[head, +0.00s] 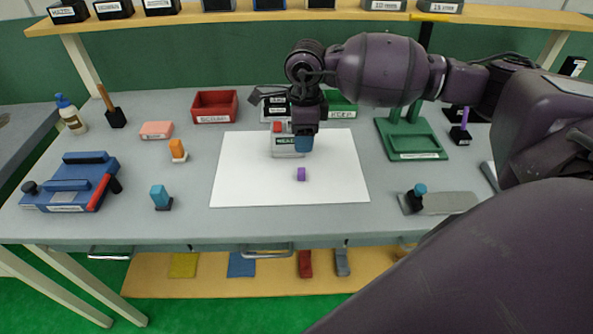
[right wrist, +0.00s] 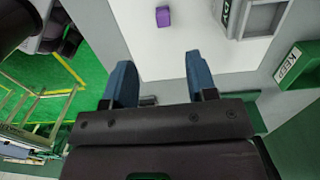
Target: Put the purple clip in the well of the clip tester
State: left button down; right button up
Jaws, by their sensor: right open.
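The purple clip (head: 301,174) lies on the white mat, in front of my right gripper; it also shows near the top of the right wrist view (right wrist: 163,16). My right gripper (head: 303,145) points down with blue fingertips. In the right wrist view its two fingers (right wrist: 160,75) stand apart with nothing between them. A grey device with a green label, seemingly the clip tester (head: 285,153), stands at the mat's back edge, partly hidden behind the gripper. In the right wrist view the device (right wrist: 232,22) shows a square recess, its inside not clear. My left gripper is not in view.
The white mat (head: 240,185) is clear around the clip. A red bin (head: 214,107) stands behind left, a green stand (head: 410,140) to the right. A blue fixture (head: 70,185) is at far left. A grey plate (head: 450,203) lies at front right.

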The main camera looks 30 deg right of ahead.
aim_at(301, 170)
notch_tip(301, 170, down, 11)
jog(key=shift+w+r, duration=0.15)
jog(key=shift+r, duration=0.05)
grip_shut()
dwell(0.7)
jog(key=shift+r, duration=0.2)
